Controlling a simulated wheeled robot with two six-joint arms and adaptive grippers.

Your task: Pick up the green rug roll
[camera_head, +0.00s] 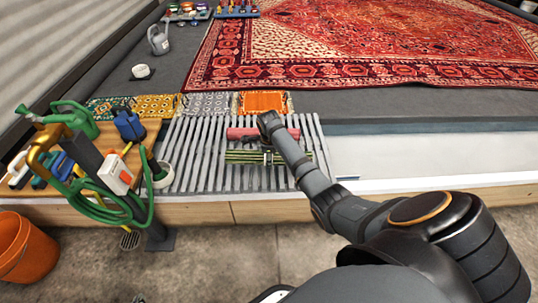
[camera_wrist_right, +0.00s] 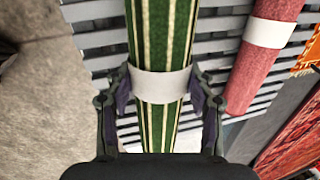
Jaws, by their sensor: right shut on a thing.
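The green rug roll (camera_head: 240,157) has pale stripes and lies lengthwise across the grey slatted rack, in front of a red roll. In the right wrist view the green roll (camera_wrist_right: 150,30) runs between my right gripper's fingers (camera_wrist_right: 165,95), which are shut on it at its white band (camera_wrist_right: 160,84). Whether the roll touches the slats or is just clear of them I cannot tell. In the head view my right arm reaches over the rolls and hides part of them. Only a small tip at the bottom edge may be my left gripper (camera_head: 139,298); its fingers do not show clearly.
The red roll (camera_head: 245,134) lies close behind; it also shows in the right wrist view (camera_wrist_right: 255,75). Small folded rugs, including an orange one (camera_head: 263,102), lie beyond the rack (camera_head: 190,160). A green hose (camera_head: 115,215) on a post and an orange bucket (camera_head: 24,250) stand left.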

